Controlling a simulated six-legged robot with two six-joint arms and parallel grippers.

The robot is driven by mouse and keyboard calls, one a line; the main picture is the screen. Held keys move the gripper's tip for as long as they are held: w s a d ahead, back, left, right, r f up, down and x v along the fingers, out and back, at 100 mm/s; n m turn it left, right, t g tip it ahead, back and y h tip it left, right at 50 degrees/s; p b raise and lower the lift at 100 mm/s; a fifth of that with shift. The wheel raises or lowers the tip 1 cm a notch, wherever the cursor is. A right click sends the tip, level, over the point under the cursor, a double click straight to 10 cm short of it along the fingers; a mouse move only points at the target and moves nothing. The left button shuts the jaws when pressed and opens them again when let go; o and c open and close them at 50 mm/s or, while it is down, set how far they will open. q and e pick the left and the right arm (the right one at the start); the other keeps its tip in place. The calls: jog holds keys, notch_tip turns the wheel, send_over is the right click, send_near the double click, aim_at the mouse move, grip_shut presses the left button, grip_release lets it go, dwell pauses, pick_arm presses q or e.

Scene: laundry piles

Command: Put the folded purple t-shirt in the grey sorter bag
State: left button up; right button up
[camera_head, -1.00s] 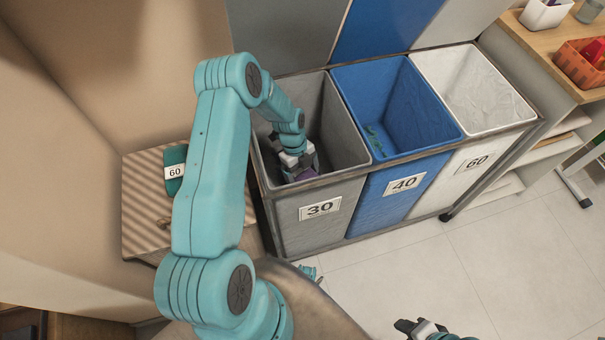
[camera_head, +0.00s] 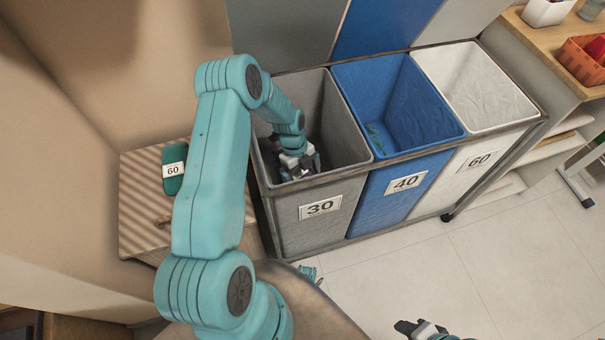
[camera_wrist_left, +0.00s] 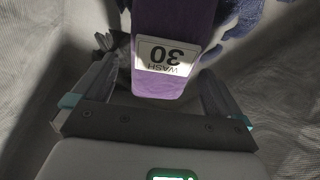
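The grey sorter bag (camera_head: 345,135), labelled 30, is the left of three bags. My left gripper (camera_head: 302,165) is down inside it, pointing at the bottom. In the left wrist view the folded purple t-shirt (camera_wrist_left: 172,88) with a "WASH 30" tag lies beyond and between the spread fingers of my left gripper (camera_wrist_left: 160,70). A gap shows between the left finger and the shirt, so the gripper looks open. In the head view the shirt is hidden. My right gripper (camera_head: 422,327) is partly in view at the bottom edge, its opening unclear.
A blue bag (camera_head: 430,115) labelled 40, with something green inside, and a white bag (camera_head: 500,105) labelled 60 adjoin the grey one. A green folded item (camera_head: 174,181) tagged 60 lies on a striped surface (camera_head: 140,215) at left. Bluish cloth (camera_wrist_left: 243,18) lies beside the shirt.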

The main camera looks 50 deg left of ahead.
pick_arm(q)
jog(key=shift+r, duration=0.2)
jog(key=shift+p+v, duration=0.95)
jog(key=shift+v, duration=0.1)
jog(key=p+v, duration=0.1)
jog(key=v, duration=0.9)
jog(key=shift+r, duration=0.4)
